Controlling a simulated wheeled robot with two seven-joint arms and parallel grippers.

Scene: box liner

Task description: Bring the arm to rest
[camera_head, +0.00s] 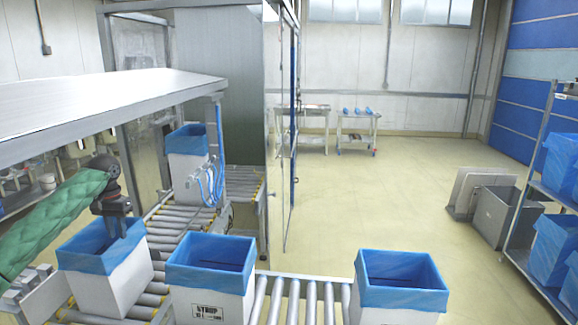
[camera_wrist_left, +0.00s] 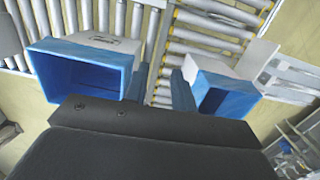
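My left arm, in a green sleeve, comes in from the left in the head view. Its dark gripper (camera_head: 117,227) points down over the near-left white box (camera_head: 108,291), which has a blue liner folded over its rim. In the left wrist view the two fingers (camera_wrist_left: 158,92) stand apart with nothing between them; rollers show through the gap. Blue-lined boxes lie on both sides of the fingers there, one at left (camera_wrist_left: 42,90) and one at right (camera_wrist_left: 222,78). Whether the fingertips touch the liner cannot be told. My right gripper is not in view.
Blue-lined boxes stand on the roller conveyor (camera_head: 278,300) at middle (camera_head: 205,295), right (camera_head: 400,305) and farther back (camera_head: 187,170). A metal shelf (camera_head: 70,110) spans the left above the arm. A rack with blue bins (camera_head: 560,245) stands right.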

